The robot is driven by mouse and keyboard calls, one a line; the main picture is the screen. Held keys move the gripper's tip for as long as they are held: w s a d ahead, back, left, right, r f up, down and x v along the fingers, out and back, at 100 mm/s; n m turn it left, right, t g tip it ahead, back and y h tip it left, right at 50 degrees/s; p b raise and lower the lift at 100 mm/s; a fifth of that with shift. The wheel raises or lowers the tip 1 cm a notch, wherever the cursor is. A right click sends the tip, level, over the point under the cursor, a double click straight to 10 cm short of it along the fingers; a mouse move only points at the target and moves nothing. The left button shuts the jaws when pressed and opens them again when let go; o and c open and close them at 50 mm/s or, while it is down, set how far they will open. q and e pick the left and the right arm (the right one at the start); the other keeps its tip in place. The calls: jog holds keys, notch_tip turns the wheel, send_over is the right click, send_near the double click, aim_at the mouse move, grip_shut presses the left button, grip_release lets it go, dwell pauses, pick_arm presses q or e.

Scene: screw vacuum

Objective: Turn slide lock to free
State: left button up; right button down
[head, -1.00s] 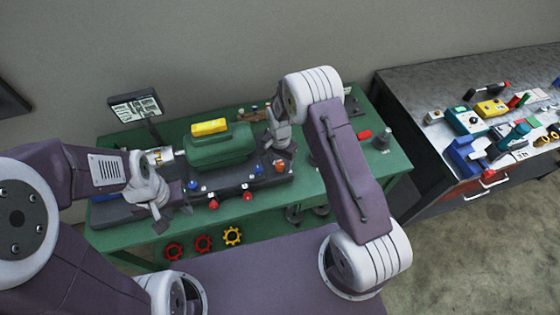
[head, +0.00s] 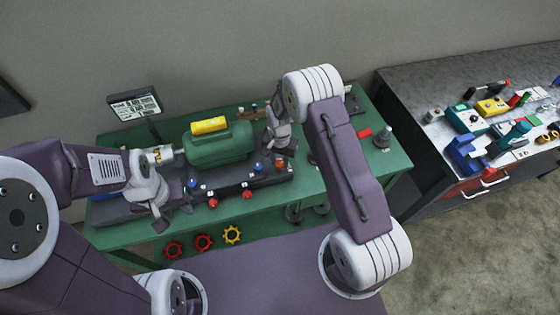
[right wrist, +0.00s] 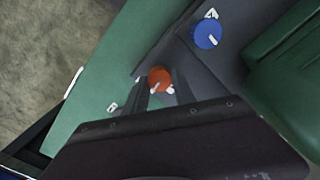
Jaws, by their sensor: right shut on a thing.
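An orange knob (right wrist: 158,79) with a white pointer sits on the dark control strip (right wrist: 187,72) of the green-topped bench. My right gripper (right wrist: 160,88) is shut on this orange knob; the knob shows between its fingertips. In the head view the right gripper (head: 283,146) is at the right end of the strip. A blue knob (right wrist: 207,34) with a white pointer stands beside it, apart from the fingers. I cannot read which knob is the slide lock. My left gripper (head: 165,212) hangs by the left end of the machine; its finger gap is unclear.
A green cylindrical machine (head: 216,150) with a yellow block (head: 209,126) on top stands behind the strip. A small screen (head: 134,104) stands at the back left. Red and yellow handwheels (head: 203,242) are at the bench front. A grey side table (head: 425,85) at right holds tools.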

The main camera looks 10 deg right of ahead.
aim_at(279, 163)
jog(key=n, duration=0.4)
jog(key=shift+n+b, duration=0.3)
jog(key=shift+b, duration=0.05)
jog(key=n, duration=0.3)
jog(key=shift+n, duration=0.4)
jog(key=n, duration=0.4)
jog(key=shift+a+b, duration=0.1)
jog(key=shift+b, duration=0.25)
jog(key=shift+n, duration=1.7)
jog(key=c, duration=1)
grip_release()
jog(key=shift+c, duration=0.2)
notch_tip(279, 163, up, 9)
jog(key=b, duration=0.1)
